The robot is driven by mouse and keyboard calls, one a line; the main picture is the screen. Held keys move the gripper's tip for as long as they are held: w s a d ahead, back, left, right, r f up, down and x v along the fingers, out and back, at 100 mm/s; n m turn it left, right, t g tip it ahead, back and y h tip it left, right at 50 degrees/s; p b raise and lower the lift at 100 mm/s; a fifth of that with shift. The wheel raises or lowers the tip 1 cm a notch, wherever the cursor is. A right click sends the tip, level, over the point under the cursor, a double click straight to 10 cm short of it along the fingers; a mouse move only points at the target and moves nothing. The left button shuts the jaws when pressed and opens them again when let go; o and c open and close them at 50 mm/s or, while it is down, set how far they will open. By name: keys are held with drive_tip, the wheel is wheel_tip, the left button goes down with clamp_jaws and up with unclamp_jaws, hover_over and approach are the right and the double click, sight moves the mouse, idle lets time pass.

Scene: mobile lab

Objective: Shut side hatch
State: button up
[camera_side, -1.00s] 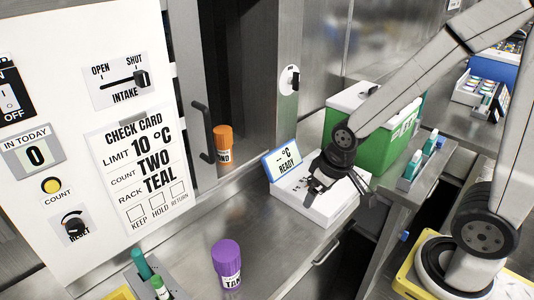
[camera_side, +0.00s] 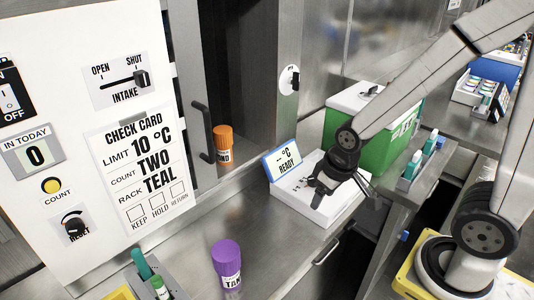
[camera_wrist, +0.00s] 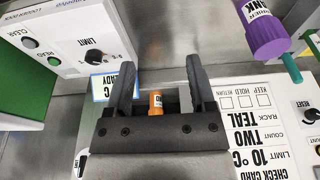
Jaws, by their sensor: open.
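The side hatch shows as a tall opening in the steel wall in the side view, with a grey panel edge (camera_side: 188,80) and a dark bar handle (camera_side: 204,133) at its left. The opening is not covered, and an orange-capped jar (camera_side: 223,146) stands at its foot. My gripper (camera_side: 318,190) is over the white device on the counter, to the right of the handle and apart from it. In the wrist view my gripper (camera_wrist: 161,80) is open, with nothing held. The orange jar (camera_wrist: 155,102) shows between the fingers, farther off. I cannot make out the handle there.
The white device (camera_side: 325,208) with a READY display (camera_side: 283,160) stands on the counter. A green box (camera_side: 375,150) is behind it. A purple-capped jar (camera_side: 227,262) stands at the counter's front. A white control panel (camera_side: 60,200) fills the left. The counter between is clear.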

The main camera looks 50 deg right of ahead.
drive_tip(key=shift+w+r, duration=0.1)
drive_tip(key=shift+w, duration=0.15)
drive_tip(key=c, duration=0.4)
drive_tip(key=shift+w+a+r, duration=0.2)
drive_tip(key=shift+w+r, duration=0.05)
drive_tip(key=shift+w, duration=0.3)
drive_tip(key=shift+w+a+r, duration=0.15)
drive_tip(key=shift+w+r, duration=0.05)
drive_tip(key=shift+w, duration=0.3)
clamp_jaws()
drive_tip(key=w+a+r+t+h, duration=0.1)
drive_tip(key=w+a+r+h, duration=0.1)
drive_tip(key=w+a+r, duration=0.6)
drive_tip(key=w+a+r+n+t+h, duration=0.1)
drive_tip(key=w+a+r+h, duration=0.1)
drive_tip(key=w+a+r, duration=0.6)
drive_tip(key=w+r, duration=0.6)
drive_tip(key=w, duration=0.1)
drive_tip(key=shift+a+r+t, duration=0.3)
drive_tip(key=shift+a+r, duration=0.05)
drive_tip(key=shift+a, duration=0.05)
